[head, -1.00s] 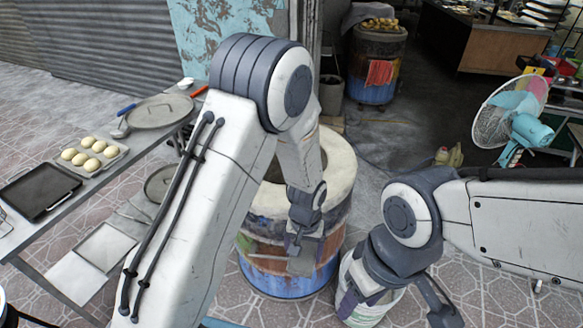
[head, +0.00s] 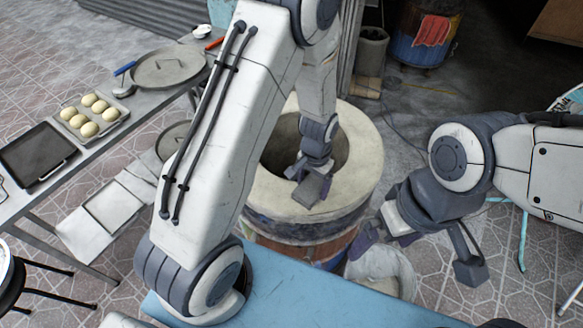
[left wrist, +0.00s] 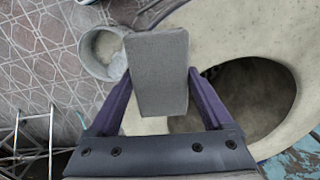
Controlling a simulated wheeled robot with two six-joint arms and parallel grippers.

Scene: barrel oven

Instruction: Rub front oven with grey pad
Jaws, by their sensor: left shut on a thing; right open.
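The barrel oven (head: 362,182) stands in the middle of the head view, with a pale round top, a dark opening and a painted front. My left gripper (head: 307,181) is above the oven's top, near the front rim. It is shut on the grey pad (head: 312,189). In the left wrist view the pad (left wrist: 157,72) sits between the purple fingers of the left gripper (left wrist: 160,95), with the oven's rim (left wrist: 225,40) and opening behind it. I cannot tell whether the pad touches the oven. My right gripper (head: 380,235) is open and empty, to the right of the oven.
A white bucket (head: 380,268) stands beside the oven's front right, under my right gripper; it also shows in the left wrist view (left wrist: 98,67). A table (head: 85,158) at left holds a bun tray (head: 117,127), a dark pan (head: 35,153) and a round lid (head: 167,66).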

